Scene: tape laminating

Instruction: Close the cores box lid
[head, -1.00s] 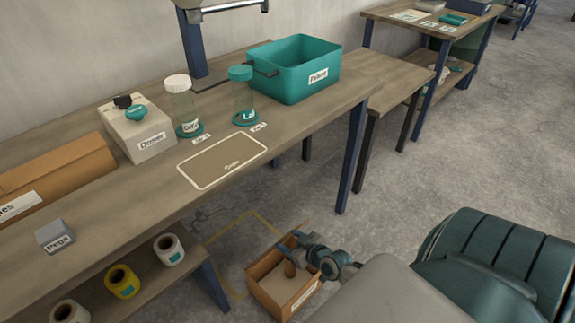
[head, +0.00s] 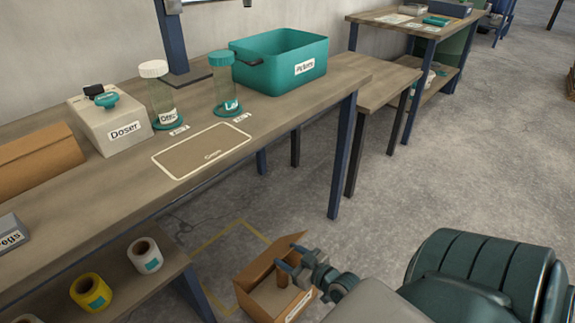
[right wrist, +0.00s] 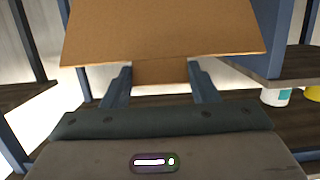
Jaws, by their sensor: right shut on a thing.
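The open cardboard cores box (head: 250,303) stands on the floor below the bench, at the bottom middle of the head view. Its lid (head: 262,258) stands up, tilted, along the back side. My right gripper (head: 283,268) is at the lid above the box's opening. In the right wrist view the lid (right wrist: 160,32) fills the top middle, and its narrower tab (right wrist: 160,73) sits between the fingers of the gripper, which is shut on it. My left gripper is not in view.
The bench (head: 225,175) stands behind and left of the box, its leg (head: 343,160) clear of it. Tape rolls (head: 145,255) lie on the lower shelf. A yellow floor outline (head: 215,240) runs by the box. Open floor (head: 400,210) lies to the right.

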